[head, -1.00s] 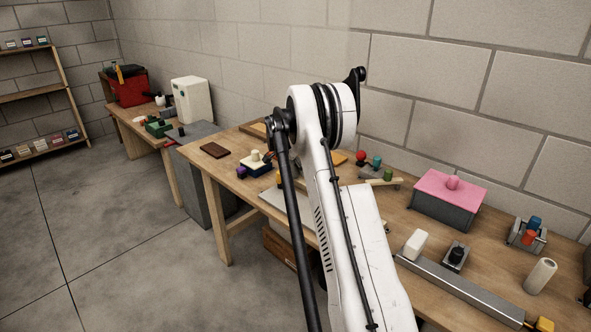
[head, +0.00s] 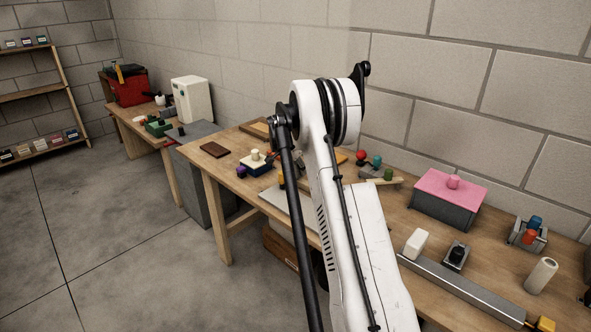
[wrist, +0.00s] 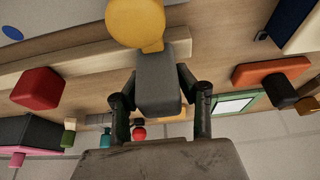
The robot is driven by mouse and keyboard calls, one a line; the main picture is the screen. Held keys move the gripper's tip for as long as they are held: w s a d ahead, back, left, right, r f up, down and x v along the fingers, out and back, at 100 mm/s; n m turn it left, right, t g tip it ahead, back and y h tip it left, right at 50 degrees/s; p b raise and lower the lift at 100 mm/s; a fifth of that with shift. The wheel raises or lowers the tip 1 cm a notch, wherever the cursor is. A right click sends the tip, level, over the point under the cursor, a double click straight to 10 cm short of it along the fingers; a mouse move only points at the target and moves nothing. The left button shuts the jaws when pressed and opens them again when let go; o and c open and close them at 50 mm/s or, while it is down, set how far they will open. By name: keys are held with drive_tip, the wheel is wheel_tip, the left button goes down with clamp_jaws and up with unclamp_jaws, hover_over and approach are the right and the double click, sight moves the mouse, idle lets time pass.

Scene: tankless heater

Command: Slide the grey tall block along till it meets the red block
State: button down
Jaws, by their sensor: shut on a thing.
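In the wrist view, my gripper (wrist: 158,82) is shut on the grey tall block (wrist: 157,88), with one finger on each side of it. A yellow round piece (wrist: 135,22) overlaps the block's far end; I cannot tell whether it is attached. The red block (wrist: 38,89) lies to the left, beside a pale wooden strip (wrist: 85,62). A clear gap separates the red block from the grey one. In the head view my arm hides the gripper and the grey block, and I cannot pick out the red block with certainty.
In the wrist view, an orange block (wrist: 270,72) with a dark knob (wrist: 281,91) and a green-framed panel (wrist: 234,103) lie right of the gripper. In the head view, a pink-lidded box (head: 449,192) and a long grey rail (head: 465,291) occupy the bench's right side.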

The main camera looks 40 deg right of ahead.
drive_tip(key=s, duration=0.2)
drive_tip(key=s+b, duration=0.1)
drive_tip(key=s, duration=0.4)
drive_tip(key=shift+s+d, duration=0.2)
drive_tip(key=shift+d, duration=0.2)
drive_tip(key=c, duration=1.2)
unclamp_jaws()
drive_tip(key=shift+c, duration=0.2)
drive_tip(key=shift+r, duration=0.1)
drive_tip(key=v, duration=1.2)
drive_tip(key=shift+c, duration=0.4)
